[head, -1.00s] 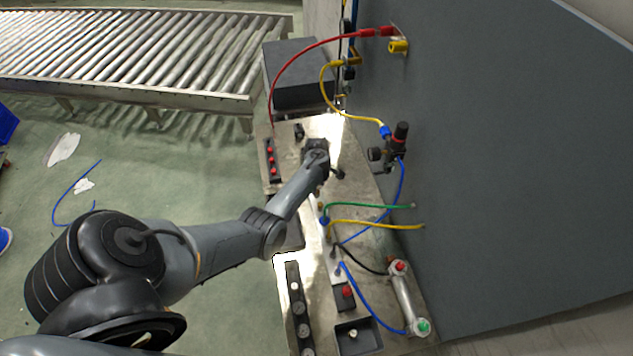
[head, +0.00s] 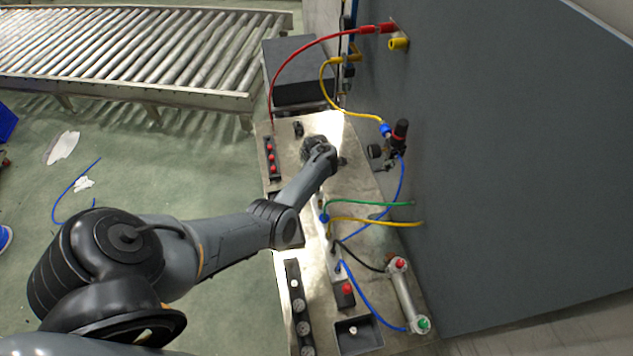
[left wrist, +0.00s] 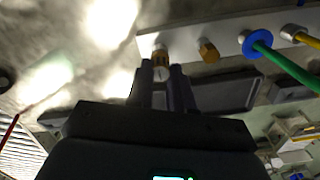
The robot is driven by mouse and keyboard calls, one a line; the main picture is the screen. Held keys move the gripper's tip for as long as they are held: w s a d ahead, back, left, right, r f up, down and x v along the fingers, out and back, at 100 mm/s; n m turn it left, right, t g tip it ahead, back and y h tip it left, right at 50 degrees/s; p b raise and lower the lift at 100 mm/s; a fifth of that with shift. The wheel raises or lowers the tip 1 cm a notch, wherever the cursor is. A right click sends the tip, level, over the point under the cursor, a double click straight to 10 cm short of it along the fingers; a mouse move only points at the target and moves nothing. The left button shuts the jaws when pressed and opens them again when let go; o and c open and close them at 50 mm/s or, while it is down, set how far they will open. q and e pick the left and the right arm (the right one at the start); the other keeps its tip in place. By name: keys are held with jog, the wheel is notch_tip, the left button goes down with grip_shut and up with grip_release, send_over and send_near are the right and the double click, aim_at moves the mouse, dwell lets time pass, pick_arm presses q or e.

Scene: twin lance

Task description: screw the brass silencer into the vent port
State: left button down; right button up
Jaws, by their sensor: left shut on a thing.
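My left gripper (left wrist: 162,73) is shut on the brass silencer (left wrist: 161,57), a small ribbed brass piece between its fingertips in the left wrist view. The silencer is against or just in front of the pale valve manifold (left wrist: 225,32), near its left end. I cannot tell whether its thread is in the vent port, which is hidden behind it. A second brass fitting (left wrist: 208,51) sits in the manifold just to the right. In the head view my left gripper (head: 322,152) is over the bench, and the silencer is hidden by the wrist. My right gripper is not in view.
A blue fitting (left wrist: 252,42) with a green hose and a yellow hose (left wrist: 306,38) come off the manifold to the right. The grey panel (head: 520,170) stands along the bench's right side. A black regulator (head: 398,138) and several hoses are close to the arm.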

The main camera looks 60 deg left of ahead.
pick_arm(q)
jog(key=shift+r+m+p, duration=0.2)
jog(key=shift+m+p, duration=0.4)
jog(key=shift+m, duration=0.4)
jog(key=m+p, duration=0.2)
jog(key=m, duration=0.3)
jog(key=m+p, duration=0.1)
jog(key=m, duration=0.4)
jog(key=shift+s, duration=0.1)
jog(key=m, duration=0.5)
jog(key=shift+f+m+p, duration=0.1)
jog(key=shift+m+p, duration=0.3)
jog(key=m, duration=0.4)
jog(key=shift+a+f+m, duration=0.1)
jog(key=shift+m, duration=0.3)
jog(key=m, duration=0.2)
jog(key=shift+m, duration=0.3)
jog(key=c, duration=1.1)
grip_release()
jog(key=shift+c, duration=0.2)
